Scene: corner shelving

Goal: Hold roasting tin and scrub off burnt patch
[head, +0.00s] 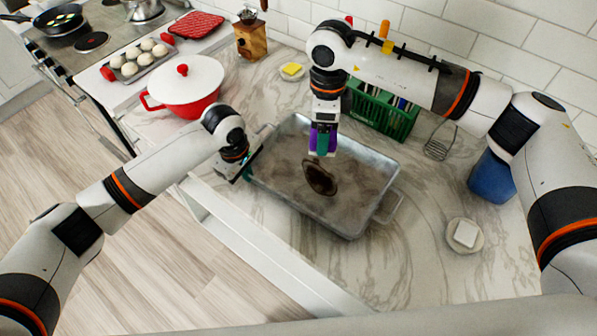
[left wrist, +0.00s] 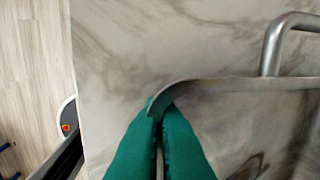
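The grey roasting tin (head: 352,222) lies on the marble counter, with a dark oval burnt patch (head: 320,178) on its floor. My left gripper (head: 246,170) is at the tin's left edge. In the left wrist view the tin's rim (left wrist: 225,84) runs in between the teal fingertips (left wrist: 160,110), which look closed on it. My right gripper (head: 323,136), with purple fingers, points down over the tin, just above the burnt patch in the picture. It is shut on a green scrubber (head: 322,144) with a pale underside. Whether the scrubber touches the tin cannot be told.
A green crate (head: 382,115) with upright items stands behind the tin, near the wall. A whisk (head: 439,143), a blue container (head: 491,178) and a white block on a saucer (head: 465,234) are at right. A yellow sponge (head: 292,69) and a red pot (head: 185,88) are behind left.

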